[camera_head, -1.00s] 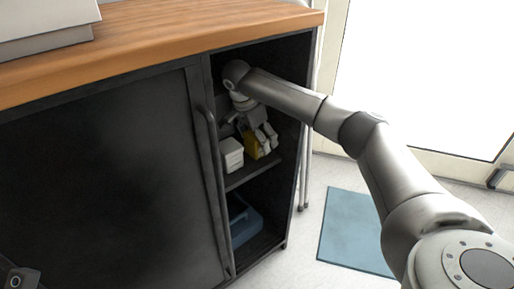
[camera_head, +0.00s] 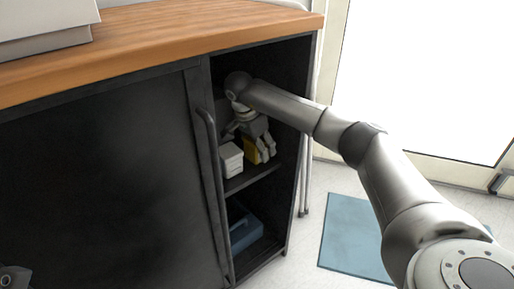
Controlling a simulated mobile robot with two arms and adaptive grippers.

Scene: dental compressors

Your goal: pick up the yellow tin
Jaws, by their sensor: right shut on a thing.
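The yellow tin (camera_head: 249,152) is on or just above the upper shelf inside the dark cabinet, partly hidden by my right gripper. My right gripper (camera_head: 264,151) reaches down into the cabinet opening and is shut on the yellow tin. I cannot tell whether the tin touches the shelf. My left gripper is not in view; only a small part of my left arm shows at the lower left corner.
A white box (camera_head: 231,160) stands on the shelf (camera_head: 254,176) just left of the tin. A blue thing (camera_head: 243,226) lies in the lower compartment. The cabinet door (camera_head: 110,185) with its handle borders the opening on the left. A blue mat (camera_head: 352,238) lies on the floor.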

